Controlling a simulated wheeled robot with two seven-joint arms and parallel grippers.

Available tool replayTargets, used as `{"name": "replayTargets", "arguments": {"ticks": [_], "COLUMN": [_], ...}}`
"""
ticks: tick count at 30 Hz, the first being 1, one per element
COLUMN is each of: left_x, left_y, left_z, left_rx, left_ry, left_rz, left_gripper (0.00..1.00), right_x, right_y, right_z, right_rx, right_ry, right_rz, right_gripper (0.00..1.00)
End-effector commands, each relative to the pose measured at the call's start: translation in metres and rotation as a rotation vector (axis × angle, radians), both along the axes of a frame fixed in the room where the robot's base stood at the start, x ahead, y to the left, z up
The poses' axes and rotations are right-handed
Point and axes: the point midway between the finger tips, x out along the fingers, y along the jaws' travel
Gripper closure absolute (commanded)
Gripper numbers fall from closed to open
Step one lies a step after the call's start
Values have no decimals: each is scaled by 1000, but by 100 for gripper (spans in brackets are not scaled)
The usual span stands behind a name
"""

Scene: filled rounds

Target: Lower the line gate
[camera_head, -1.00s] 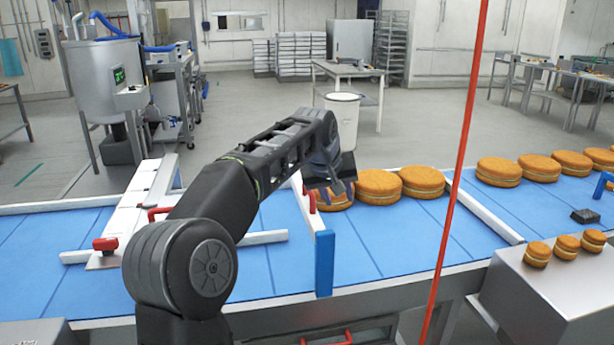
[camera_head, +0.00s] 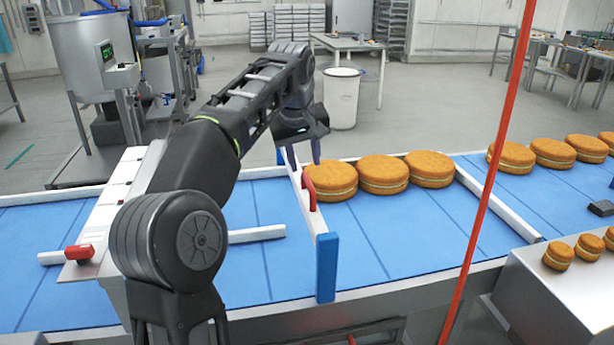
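The line gate is a white bar (camera_head: 320,221) running across the blue conveyor, with a blue block (camera_head: 326,268) at its near end and a red handle (camera_head: 309,189) standing on it towards the far side. I cannot tell exactly how high the bar sits above the belt. My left gripper (camera_head: 304,160) is just above and behind the red handle. Its two dark fingers point down, apart, with nothing seen between them. I see no clear contact with the handle. My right gripper is out of view.
Filled round cakes (camera_head: 383,174) line the belt right of the gate, the first close to the handle. A thin red upright rod (camera_head: 487,190) crosses the view. A white panel with a red knob (camera_head: 79,252) lies left. Small rounds stand on a metal box (camera_head: 570,300).

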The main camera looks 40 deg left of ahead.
Motion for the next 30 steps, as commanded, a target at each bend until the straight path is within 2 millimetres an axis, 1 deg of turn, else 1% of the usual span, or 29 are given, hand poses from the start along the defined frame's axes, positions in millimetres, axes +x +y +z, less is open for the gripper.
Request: {"name": "replayTargets", "arguments": {"ticks": [9,13,17,24,30], "left_x": [17,23,26,26,26], "left_y": [9,11,13,13,13], "left_z": [-44,-57,-62,-62,-62], "left_rx": [-1,-2,-1,-1,-1], "left_ry": [3,1,-1,-1,-1], "left_rz": [0,0,0,0,0], "left_gripper": [64,64,64,65,81], "right_x": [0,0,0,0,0], "right_y": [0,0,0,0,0], "right_z": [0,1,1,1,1], "right_rx": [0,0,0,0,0], "right_ry": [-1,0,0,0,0], "right_rz": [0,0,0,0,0], "right_gripper": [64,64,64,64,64]}}
